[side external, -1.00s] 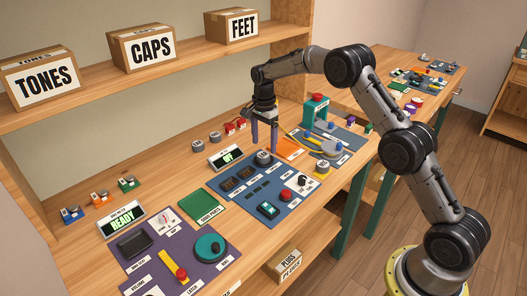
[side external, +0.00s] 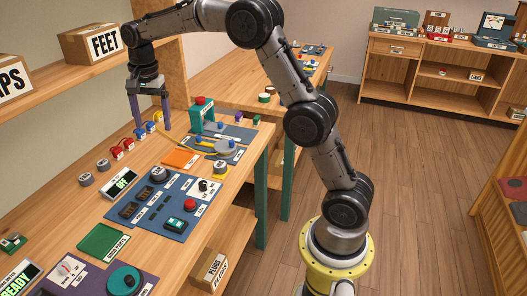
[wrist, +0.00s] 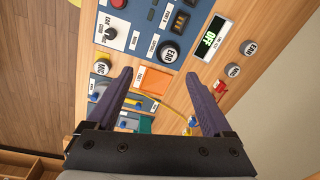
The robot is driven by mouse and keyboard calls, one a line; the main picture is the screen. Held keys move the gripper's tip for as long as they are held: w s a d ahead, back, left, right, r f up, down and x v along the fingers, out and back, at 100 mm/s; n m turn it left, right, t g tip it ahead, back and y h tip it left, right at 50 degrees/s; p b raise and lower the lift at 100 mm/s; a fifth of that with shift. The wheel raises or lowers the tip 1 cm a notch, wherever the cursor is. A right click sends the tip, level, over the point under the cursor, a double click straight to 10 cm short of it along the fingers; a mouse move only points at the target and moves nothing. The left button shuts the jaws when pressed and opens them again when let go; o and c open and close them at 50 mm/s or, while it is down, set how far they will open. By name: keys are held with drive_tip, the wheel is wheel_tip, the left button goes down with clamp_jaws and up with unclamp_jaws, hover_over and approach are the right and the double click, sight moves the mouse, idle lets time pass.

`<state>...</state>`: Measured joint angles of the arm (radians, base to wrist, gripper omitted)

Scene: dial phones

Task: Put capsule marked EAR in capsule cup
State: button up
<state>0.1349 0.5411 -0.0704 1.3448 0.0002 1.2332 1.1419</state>
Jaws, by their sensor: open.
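A dark round capsule marked EAR (wrist: 168,52) sits on the blue panel (wrist: 152,20) in the wrist view; it also shows in the side view (side external: 159,174). Two loose grey capsules stand on the bench: one seems marked MIC (wrist: 233,70), the other's small label may read EAR (wrist: 249,48). They also show in the side view (side external: 86,179) (side external: 104,165). Another capsule marked MIC (wrist: 102,67) is near the second panel. I cannot tell which seat is the capsule cup. My gripper (side external: 153,128) is open and empty, apart from all capsules, toward the back of the bench.
Red pieces (side external: 123,149) and blue pieces (side external: 144,129) stand near my fingers. An orange pad (side external: 180,158) lies beside the blue panel. A teal frame with a red top (side external: 202,114) stands on the second panel.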

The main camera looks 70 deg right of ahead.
drive_tip(key=s+a+r+n+t, duration=0.1)
drive_tip(key=s+a+r+n, duration=0.2)
drive_tip(key=s, duration=0.5)
drive_tip(key=s+a+r+n+t, duration=0.15)
drive_tip(key=s+r+n, duration=0.3)
drive_tip(key=s, duration=0.45)
drive_tip(key=s+a+f+n+t, duration=0.1)
drive_tip(key=s+f+n, duration=0.1)
drive_tip(key=s, duration=0.6)
drive_tip(key=s+a+f+n+t, duration=0.1)
drive_tip(key=s+f+n, duration=0.2)
drive_tip(key=s, duration=0.6)
drive_tip(key=shift+s+a+n, duration=0.2)
drive_tip(key=shift+s+n, duration=0.05)
drive_tip(key=shift+n, duration=0.8)
